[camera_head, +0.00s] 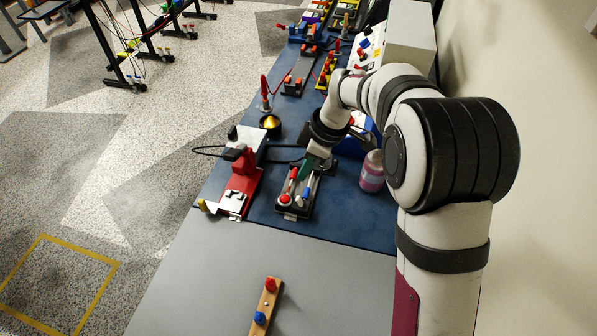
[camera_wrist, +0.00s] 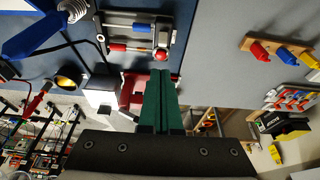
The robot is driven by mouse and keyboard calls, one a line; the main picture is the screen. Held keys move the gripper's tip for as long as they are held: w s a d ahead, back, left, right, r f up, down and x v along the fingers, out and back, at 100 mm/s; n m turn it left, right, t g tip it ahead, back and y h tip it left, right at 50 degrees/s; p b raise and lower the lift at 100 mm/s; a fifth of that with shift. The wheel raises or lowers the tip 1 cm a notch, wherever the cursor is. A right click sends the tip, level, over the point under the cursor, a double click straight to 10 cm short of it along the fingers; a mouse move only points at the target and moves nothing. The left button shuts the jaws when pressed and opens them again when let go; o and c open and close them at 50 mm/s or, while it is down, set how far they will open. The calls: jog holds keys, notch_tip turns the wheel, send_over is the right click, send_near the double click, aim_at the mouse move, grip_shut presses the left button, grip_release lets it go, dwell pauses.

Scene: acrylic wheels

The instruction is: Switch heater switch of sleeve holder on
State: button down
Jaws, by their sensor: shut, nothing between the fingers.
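A red and white device (camera_head: 238,175) with a black cable stands on the blue mat; it also shows partly behind my fingers in the wrist view (camera_wrist: 130,92). To its right in the head view is a black-based fixture with red and blue handles (camera_head: 297,190), also at the top of the wrist view (camera_wrist: 140,35). I cannot tell for certain which is the sleeve holder, nor make out the heater switch or its position. My gripper (camera_head: 305,170) has green fingers, shut and empty (camera_wrist: 161,73). It is near the fixture's far end; contact cannot be told.
A bottle with pink contents (camera_head: 372,172) stands right of the fixture, near my arm. A gold bowl-like part (camera_head: 270,123) stands farther back, with several tools beyond. A wooden block with red and blue knobs (camera_head: 267,305) lies on the grey table front, which is mostly clear.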

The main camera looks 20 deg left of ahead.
aim_at(300, 198)
jog(key=x, duration=1)
jog(key=shift+d+r, duration=0.2)
jog(key=shift+d, duration=0.3)
dwell(0.5)
jog(key=shift+d+r, duration=0.1)
jog(key=shift+d, duration=0.5)
jog(key=shift+d+r, duration=0.1)
jog(key=shift+d, duration=0.05)
jog(key=shift+d+r, duration=0.25)
jog(key=shift+d, duration=0.6)
jog(key=d+r, duration=0.5)
jog(key=d, duration=0.3)
